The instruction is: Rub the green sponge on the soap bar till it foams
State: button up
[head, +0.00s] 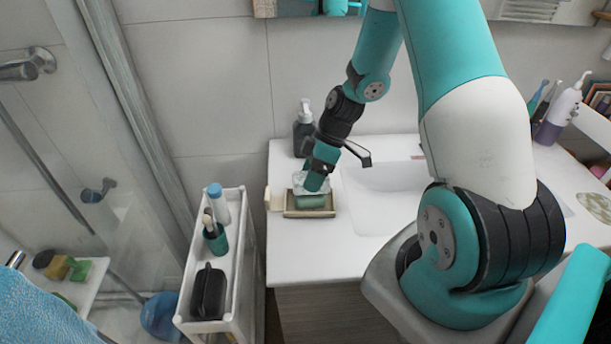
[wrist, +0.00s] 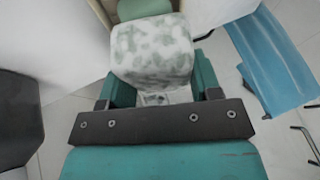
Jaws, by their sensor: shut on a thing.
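My gripper (head: 318,172) is over the soap dish on the white counter, tilted downward. It is shut on the sponge (wrist: 152,52), which shows green patches under a mottled white foam layer in the wrist view. In the head view the foamy sponge (head: 300,181) is partly hidden by my gripper. The green soap bar (head: 310,201) lies in a beige dish (head: 296,214), just below the sponge. The soap bar also shows at the top of the wrist view (wrist: 143,8). I cannot tell whether sponge and soap touch.
A dark pump bottle (head: 304,133) stands behind the dish. A black tap (head: 357,152) and the basin (head: 385,190) are close on the right. A white cart (head: 231,270) on the left holds a bottle, a green cup and a black case. Other sponges (head: 80,269) lie on the shower shelf.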

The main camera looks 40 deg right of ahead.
jog(key=shift+s+d, duration=0.35)
jog(key=shift+d, duration=0.1)
jog(key=shift+w+a+r, duration=0.1)
jog(key=shift+w+a, duration=0.3)
jog(key=shift+a, duration=0.2)
jog(key=shift+w+a, duration=0.4)
jog(key=shift+a, duration=0.2)
jog(key=shift+s+d, duration=0.4)
jog(key=shift+d, duration=0.25)
jog(key=shift+s+d, duration=0.4)
jog(key=shift+d, duration=0.2)
notch_tip(320, 180, up, 7)
jog(key=p, duration=0.5)
jog(key=shift+a, duration=0.15)
